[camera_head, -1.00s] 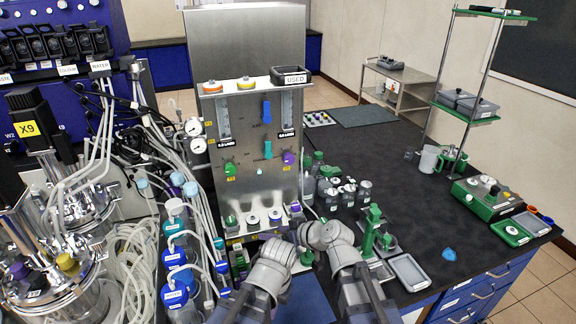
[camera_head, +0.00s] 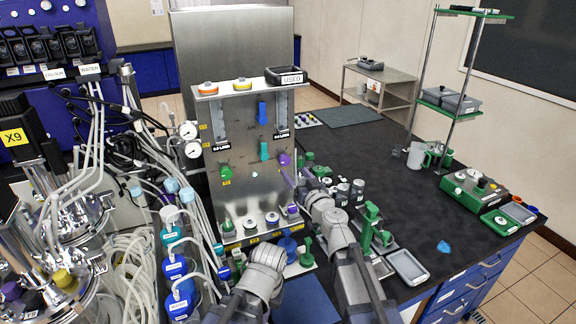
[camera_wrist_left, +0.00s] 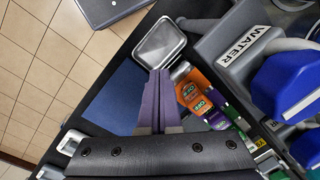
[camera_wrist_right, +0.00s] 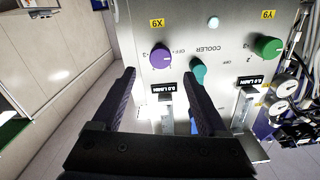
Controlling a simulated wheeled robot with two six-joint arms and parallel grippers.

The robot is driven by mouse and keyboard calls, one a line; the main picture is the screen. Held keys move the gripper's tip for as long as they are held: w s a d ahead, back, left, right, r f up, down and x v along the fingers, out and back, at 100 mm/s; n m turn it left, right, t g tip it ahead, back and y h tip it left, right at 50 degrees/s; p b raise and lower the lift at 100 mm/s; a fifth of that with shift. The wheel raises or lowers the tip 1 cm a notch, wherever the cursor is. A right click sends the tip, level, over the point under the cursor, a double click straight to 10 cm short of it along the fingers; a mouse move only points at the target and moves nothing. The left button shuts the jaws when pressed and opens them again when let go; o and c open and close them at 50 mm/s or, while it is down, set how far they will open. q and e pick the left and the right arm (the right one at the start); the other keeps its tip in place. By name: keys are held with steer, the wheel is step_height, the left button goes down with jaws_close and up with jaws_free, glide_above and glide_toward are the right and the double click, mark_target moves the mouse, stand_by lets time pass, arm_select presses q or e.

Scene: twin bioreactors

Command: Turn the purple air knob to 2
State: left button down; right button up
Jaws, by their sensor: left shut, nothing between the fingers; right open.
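The purple air knob (camera_head: 284,159) is on the right side of the upright steel panel (camera_head: 245,190). In the right wrist view the purple knob (camera_wrist_right: 161,57) lies between the two fingertips of my right gripper (camera_wrist_right: 157,70), which is open. I cannot tell how close the fingers are to the panel, and no contact shows. The knob has OFF and 3 marks beside it, and the display by it reads 0.0 L/MIN. My left gripper (camera_wrist_left: 159,75) is shut and empty, low in front of the panel, over the bench.
A teal cooler knob (camera_wrist_right: 198,72) sits beside the purple one, and a green knob (camera_wrist_right: 268,47) is farther right. Small bottles (camera_head: 343,190) and a green stand (camera_head: 370,228) are right of the panel. Hoses and blue-capped bottles (camera_head: 180,296) crowd the left.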

mark_target(286, 161)
steer(key=x, duration=0.6)
steer(key=shift+w+a, duration=0.1)
jaws_close()
stand_by(0.4)
